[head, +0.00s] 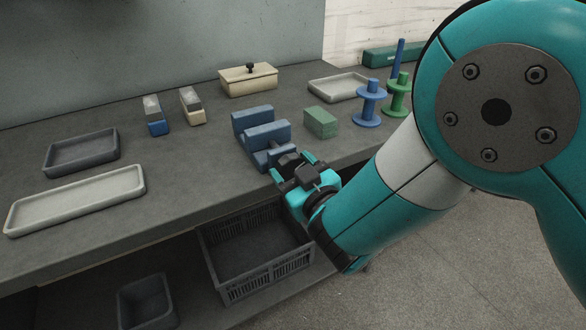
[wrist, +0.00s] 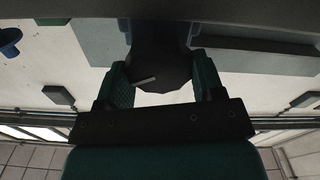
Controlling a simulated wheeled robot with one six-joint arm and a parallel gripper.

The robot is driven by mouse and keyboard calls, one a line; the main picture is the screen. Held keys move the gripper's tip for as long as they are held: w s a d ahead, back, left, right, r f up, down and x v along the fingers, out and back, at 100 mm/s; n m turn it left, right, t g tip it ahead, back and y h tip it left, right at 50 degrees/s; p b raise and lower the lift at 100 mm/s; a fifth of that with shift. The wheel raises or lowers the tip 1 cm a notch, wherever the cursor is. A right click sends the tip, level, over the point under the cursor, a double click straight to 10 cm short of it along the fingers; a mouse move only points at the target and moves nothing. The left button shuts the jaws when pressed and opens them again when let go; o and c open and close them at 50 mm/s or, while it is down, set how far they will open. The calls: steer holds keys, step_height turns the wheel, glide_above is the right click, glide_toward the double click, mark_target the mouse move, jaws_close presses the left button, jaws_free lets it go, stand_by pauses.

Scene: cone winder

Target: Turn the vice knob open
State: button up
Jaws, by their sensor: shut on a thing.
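The blue vice (head: 252,122) stands near the front edge of the workbench, with a gap between its jaw blocks. Its dark knob (wrist: 158,62) faces the front edge and shows in the wrist view with a pale bar-shaped mark on it. My gripper (head: 290,171) is at the front of the vice in the head view. In the wrist view its two green fingers (wrist: 161,80) stand on either side of the knob, shut on it. In the head view the knob is largely hidden by the gripper.
A green block (head: 320,122) stands right of the vice, with a blue spool (head: 369,105) and a green spool (head: 396,98) beyond. A lidded box (head: 248,80) is behind. Trays (head: 78,197) lie at left. A crate (head: 262,281) sits below the bench edge.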

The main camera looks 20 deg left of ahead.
steer(key=n, duration=0.4)
steer(key=shift+a, duration=0.1)
steer(key=shift+s+n, duration=0.1)
steer(key=shift+n, duration=1.8)
steer(key=o, duration=0.9)
steer(key=shift+a, duration=0.1)
steer(key=shift+f, duration=0.15)
